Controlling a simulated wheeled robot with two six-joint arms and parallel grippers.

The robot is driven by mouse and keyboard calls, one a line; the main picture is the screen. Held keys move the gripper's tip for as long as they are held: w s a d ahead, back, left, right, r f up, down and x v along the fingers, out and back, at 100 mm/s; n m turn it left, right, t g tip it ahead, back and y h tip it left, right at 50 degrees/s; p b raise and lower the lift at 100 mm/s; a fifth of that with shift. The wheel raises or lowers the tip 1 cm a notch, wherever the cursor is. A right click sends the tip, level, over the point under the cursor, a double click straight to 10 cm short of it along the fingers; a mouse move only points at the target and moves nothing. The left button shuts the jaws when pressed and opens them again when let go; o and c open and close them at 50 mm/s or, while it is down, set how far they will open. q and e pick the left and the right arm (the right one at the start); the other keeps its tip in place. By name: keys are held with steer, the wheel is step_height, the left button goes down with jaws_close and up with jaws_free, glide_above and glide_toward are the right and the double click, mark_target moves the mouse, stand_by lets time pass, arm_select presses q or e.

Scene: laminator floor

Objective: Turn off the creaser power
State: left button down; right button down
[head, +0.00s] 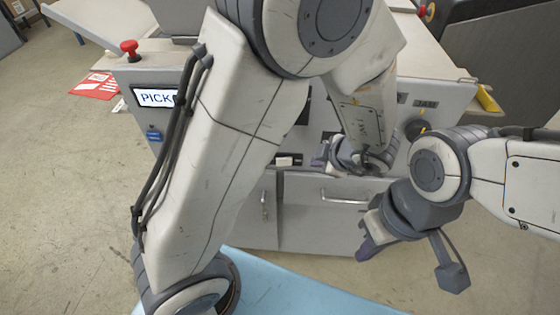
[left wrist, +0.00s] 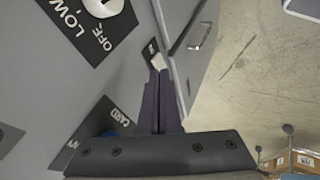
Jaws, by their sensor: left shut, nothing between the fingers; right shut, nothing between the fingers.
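The creaser's grey front panel (head: 405,92) faces me. A small black plate with a white part (head: 285,160), perhaps a switch, sits low on it; its state is too small to read. My left gripper (head: 321,160) is shut and empty, just right of that plate, close to the panel. In the left wrist view its closed fingers (left wrist: 157,75) point toward a small white piece on a dark plate (left wrist: 150,49). I cannot tell whether they touch. My right gripper (head: 364,250) is shut and empty, in front of the lower cabinet. My left arm hides much of the panel.
A red emergency button (head: 129,47) and a partly hidden PICK display (head: 154,98) are at left. A knob (left wrist: 103,6) has an OFF, LOW label. A CARD label (left wrist: 112,117) is near my left fingers. Cabinet handles (head: 345,197) protrude below. Open floor (head: 60,200) lies left.

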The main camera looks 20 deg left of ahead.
mark_target(285, 164)
arm_select(q)
steer(key=shift+n+g+y, duration=0.6)
steer(key=shift+n+g, duration=0.2)
steer(key=shift+g, duration=0.1)
steer(key=s+a, duration=0.1)
steer(key=s+a+f, duration=0.1)
steer(key=s, duration=0.1)
steer(key=shift+s+a, duration=0.1)
steer(key=shift+a, duration=0.1)
steer(key=shift+f, duration=0.1)
steer(key=shift+w+a+f+b, duration=0.2)
steer(key=shift+w+a+f, duration=0.85)
steer(key=shift+a+f, duration=0.2)
steer(key=shift+w+a+f+b, duration=0.25)
steer(key=shift+w+a+f, duration=0.85)
steer(key=shift+f, duration=0.25)
steer(key=shift+w+a+f+b, duration=0.2)
steer(key=shift+w+a+f, duration=0.8)
steer(key=shift+a+f, duration=0.25)
steer(key=shift+d, duration=0.1)
